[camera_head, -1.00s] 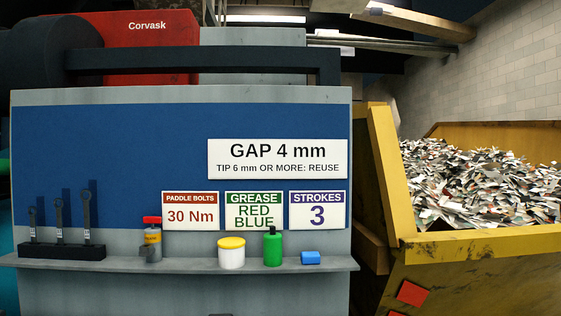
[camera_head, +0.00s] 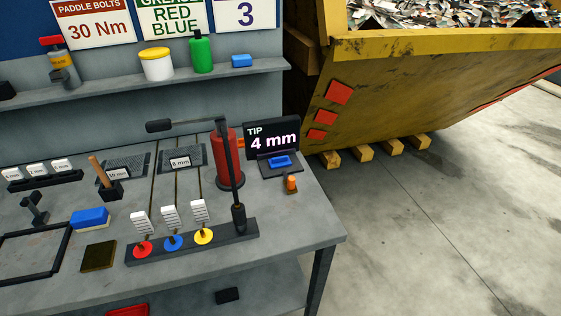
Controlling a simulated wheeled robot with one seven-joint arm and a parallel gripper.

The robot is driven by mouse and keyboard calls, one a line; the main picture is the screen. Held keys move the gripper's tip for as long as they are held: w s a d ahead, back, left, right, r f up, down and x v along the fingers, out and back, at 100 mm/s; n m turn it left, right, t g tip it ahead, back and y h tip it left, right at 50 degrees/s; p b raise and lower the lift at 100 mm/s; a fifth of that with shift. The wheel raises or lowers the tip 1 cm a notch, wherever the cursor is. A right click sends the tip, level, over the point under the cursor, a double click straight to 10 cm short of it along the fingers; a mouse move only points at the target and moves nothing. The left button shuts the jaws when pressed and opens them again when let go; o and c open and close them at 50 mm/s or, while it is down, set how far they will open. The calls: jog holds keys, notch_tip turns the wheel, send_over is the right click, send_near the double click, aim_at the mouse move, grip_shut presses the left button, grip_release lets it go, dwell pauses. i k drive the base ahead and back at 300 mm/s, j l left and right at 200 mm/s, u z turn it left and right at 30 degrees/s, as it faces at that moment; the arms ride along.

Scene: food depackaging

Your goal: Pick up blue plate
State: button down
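A flat round blue disc (camera_head: 173,242) sits on a dark bar (camera_head: 140,256) on the grey workbench. It is the only round flat blue thing that I see. A red disc (camera_head: 142,249) is to its left and a yellow disc (camera_head: 204,236) to its right on the same bar. Each has a white ribbed piece behind it; the blue disc's white piece (camera_head: 173,217) has a thin stem to the disc. My gripper is not in view.
A blue block (camera_head: 89,218) lies left of the bar. A red cylinder (camera_head: 229,160) with a black lever (camera_head: 230,164) stands behind the bar's right end. A screen reading "TIP 4 mm" (camera_head: 272,138) is at the bench's back right. Concrete floor (camera_head: 440,230) is open to the right.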

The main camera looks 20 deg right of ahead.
aim_at(283, 160)
jog(key=i+l, duration=0.2)
jog(key=l, duration=0.2)
jog(key=i+l+u, duration=0.15)
jog(key=l, duration=0.25)
jog(key=i+l, duration=0.2)
jog(key=l, duration=0.2)
jog(key=i+l+u, duration=0.15)
jog(key=l, duration=0.25)
jog(key=i+l, duration=0.15)
jog(key=l, duration=0.3)
jog(key=i+l+u, duration=0.15)
jog(key=l, duration=0.25)
jog(key=i+l, duration=0.1)
jog(key=l, duration=0.35)
jog(key=i+l+u, duration=0.1)
jog(key=l, duration=0.35)
jog(key=i+l+u, duration=0.2)
jog(key=i+l, duration=0.25)
jog(key=l, duration=0.15)
